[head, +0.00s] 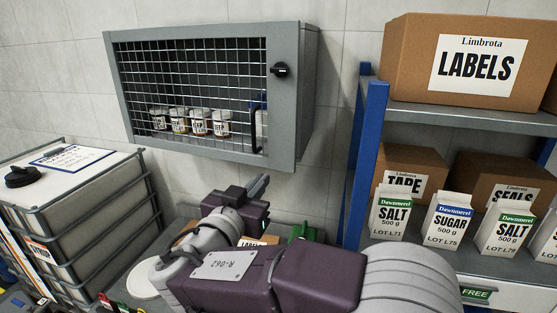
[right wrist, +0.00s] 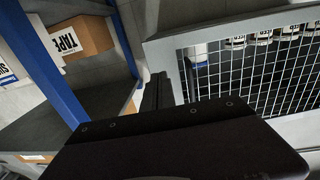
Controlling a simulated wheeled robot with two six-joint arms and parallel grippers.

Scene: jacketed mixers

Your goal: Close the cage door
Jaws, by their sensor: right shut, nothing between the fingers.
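The cage (head: 208,35) is a grey box on the wall, seen in the head view. A black upright handle (head: 256,125) is at the mesh's right edge, and a black knob (head: 280,69) is on the grey strip to the right. My right gripper (head: 261,186) is shut and empty, below the cage's lower right corner. In the right wrist view its fingers (right wrist: 157,92) are beside the cage frame (right wrist: 165,45). My left gripper is out of view.
Several small labelled jars (head: 198,123) stand inside the cage. A blue-posted shelf (head: 365,130) with boxes and cartons is close on the right. A white caged tank (head: 95,195) stands at the left. Bare wall lies between cage and shelf.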

